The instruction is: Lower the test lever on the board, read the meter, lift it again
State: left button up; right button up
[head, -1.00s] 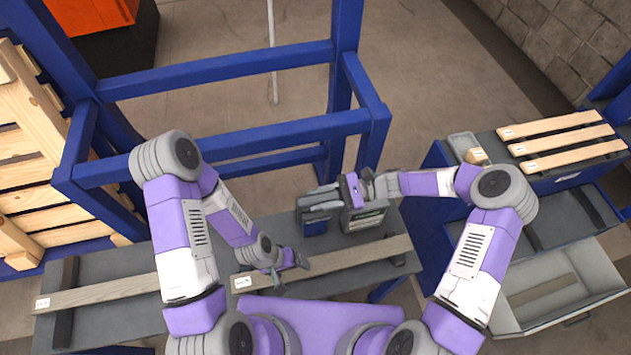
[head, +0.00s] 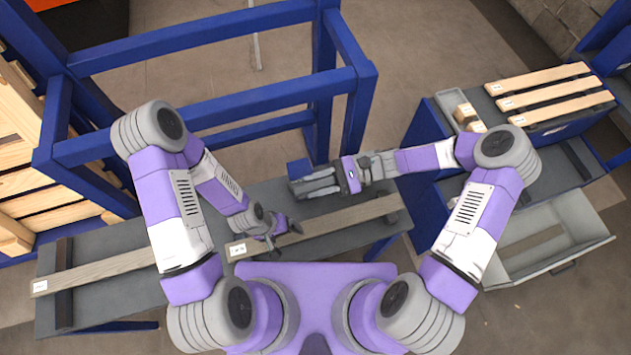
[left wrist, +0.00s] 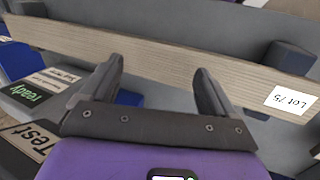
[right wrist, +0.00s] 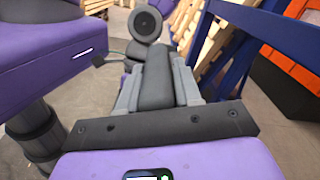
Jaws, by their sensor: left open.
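My right gripper (head: 312,185) lies over the board, pointing left in the head view. In the right wrist view its fingers (right wrist: 157,82) press on both sides of a dark grey bar (right wrist: 155,90), which looks like the test lever. My left gripper (head: 287,228) is open and empty beside the board, above a wooden plank (left wrist: 160,60).
The plank, labelled "Lot 75", lies along the grey bench (head: 215,205). A blue frame (head: 220,115) stands behind the bench. At right are a blue cabinet with wooden slats (head: 540,88) and an open grey drawer (head: 550,240).

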jog(key=o, duration=0.3)
pick_arm(q)
jog(key=shift+f+b, duration=0.35)
pick_arm(e)
jog(key=v, duration=0.7)
jog(key=shift+w+d, duration=0.1)
jog(key=shift+d, duration=0.2)
jog(key=shift+d, duration=0.15)
pick_arm(q)
jog(key=shift+f, duration=0.2)
jog(key=shift+f+b, duration=0.3)
jog(key=shift+b, duration=0.2)
jog(key=shift+s+f+b, duration=0.15)
jog(key=shift+f+b, duration=0.25)
jog(key=shift+b, duration=0.1)
pick_arm(e)
jog(key=shift+s+v, duration=0.1)
jog(key=shift+v, duration=1.9)
jog(key=shift+s+v, duration=0.15)
jog(key=shift+v, duration=1.9)
